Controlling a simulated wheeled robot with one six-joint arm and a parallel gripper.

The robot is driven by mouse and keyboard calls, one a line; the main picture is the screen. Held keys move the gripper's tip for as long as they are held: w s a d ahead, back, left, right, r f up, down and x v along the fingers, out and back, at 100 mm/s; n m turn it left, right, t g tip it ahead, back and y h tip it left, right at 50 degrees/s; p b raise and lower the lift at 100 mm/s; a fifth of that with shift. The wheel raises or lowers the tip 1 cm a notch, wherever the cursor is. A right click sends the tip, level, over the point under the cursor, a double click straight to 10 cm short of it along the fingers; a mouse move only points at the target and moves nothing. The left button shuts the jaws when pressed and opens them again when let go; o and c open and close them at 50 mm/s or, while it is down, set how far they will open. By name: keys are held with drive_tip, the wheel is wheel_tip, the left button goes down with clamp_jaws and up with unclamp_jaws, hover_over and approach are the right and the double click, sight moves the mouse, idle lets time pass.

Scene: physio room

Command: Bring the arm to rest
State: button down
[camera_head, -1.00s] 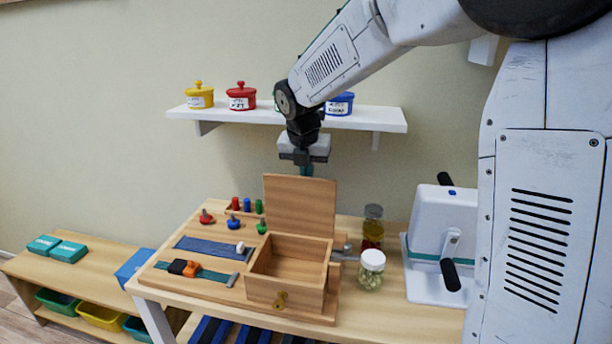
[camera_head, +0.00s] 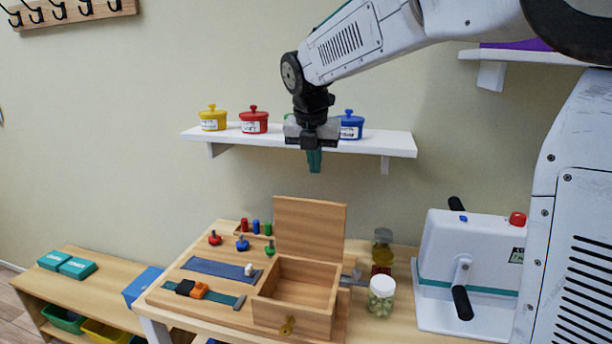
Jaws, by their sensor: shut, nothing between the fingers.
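My gripper (camera_head: 314,165) hangs at the end of my arm in the upper middle of the head view, pointing down. Its teal fingers are shut with nothing between them. It is in the air in front of the white wall shelf (camera_head: 220,137), above the open lid (camera_head: 310,230) of the wooden box (camera_head: 297,313). It touches nothing that I can see. My arm reaches in from the upper right, bent down at the wrist.
A yellow pot (camera_head: 212,120), a red pot (camera_head: 254,123) and a blue pot (camera_head: 350,127) stand on the shelf. Below are a glass jar (camera_head: 381,297) and a white crank machine (camera_head: 475,270). A low bench (camera_head: 85,290) stands at left. The wall above the shelf is bare.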

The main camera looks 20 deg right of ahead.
drive_tip(key=shift+r+m, duration=0.15)
drive_tip(key=shift+m, duration=0.45)
drive_tip(key=shift+s+m, duration=0.2)
drive_tip(key=shift+m, duration=0.6)
drive_tip(key=s+d+f+m, duration=0.1)
drive_tip(key=s+f+m, duration=0.1)
drive_tip(key=s+m, duration=0.6)
drive_tip(key=s+d+f+m+g+y, duration=0.1)
drive_tip(key=s+f+m, duration=0.2)
drive_tip(key=s+m, duration=0.6)
drive_tip(key=s+f+m+y, duration=0.1)
drive_tip(key=s+f+m, duration=0.1)
drive_tip(key=s+m, duration=0.7)
drive_tip(key=s, duration=0.8)
drive_tip(key=shift+s+d+f, duration=0.25)
drive_tip(key=shift+d+f, duration=0.1)
drive_tip(key=shift+d, duration=0.05)
